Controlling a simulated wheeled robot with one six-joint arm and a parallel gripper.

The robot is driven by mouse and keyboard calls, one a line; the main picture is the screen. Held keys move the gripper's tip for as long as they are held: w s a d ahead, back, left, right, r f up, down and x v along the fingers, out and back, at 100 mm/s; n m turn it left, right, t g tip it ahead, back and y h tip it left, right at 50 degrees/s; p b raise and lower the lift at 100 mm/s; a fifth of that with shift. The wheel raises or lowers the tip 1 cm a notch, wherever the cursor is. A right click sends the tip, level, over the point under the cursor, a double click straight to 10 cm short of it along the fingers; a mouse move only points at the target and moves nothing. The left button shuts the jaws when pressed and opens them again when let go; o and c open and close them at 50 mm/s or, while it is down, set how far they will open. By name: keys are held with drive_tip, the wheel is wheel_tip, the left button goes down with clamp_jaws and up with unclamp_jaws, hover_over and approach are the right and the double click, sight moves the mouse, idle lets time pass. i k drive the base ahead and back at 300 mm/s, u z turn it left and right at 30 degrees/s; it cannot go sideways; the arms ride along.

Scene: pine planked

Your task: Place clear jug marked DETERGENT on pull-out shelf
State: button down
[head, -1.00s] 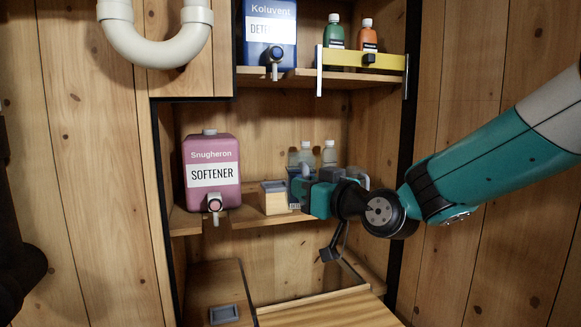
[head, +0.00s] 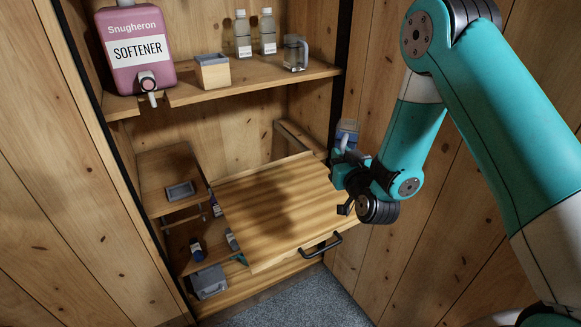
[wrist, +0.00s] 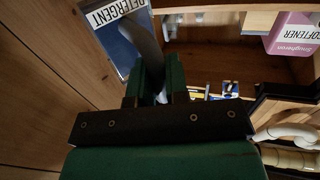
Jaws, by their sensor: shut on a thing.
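The jug marked DETERGENT shows in the wrist view (wrist: 118,42) with a white label, bluish contents and a pale handle. My gripper (wrist: 160,82) is shut on that handle. In the head view the jug (head: 347,132) is mostly hidden behind my gripper (head: 346,160). It is at the right side of the pull-out shelf (head: 275,205), near the shelf's right edge. I cannot tell whether it touches anything below. The shelf is a bare, striped wooden board, drawn out, with a black handle (head: 322,246) at its front.
The shelf above holds a pink SOFTENER container (head: 137,50) with a tap, a wooden box (head: 212,72), two clear bottles (head: 243,35) and another clear jug (head: 296,53). A grey tray (head: 180,191) lies left of the pull-out shelf. The cupboard's right wall (head: 385,120) is close to my arm.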

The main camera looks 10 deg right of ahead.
sight(305, 226)
drive_tip(key=k, duration=1.6)
drive_tip(key=u, duration=1.05)
drive_tip(key=i, duration=1.8)
drive_tip(key=z, duration=2.25)
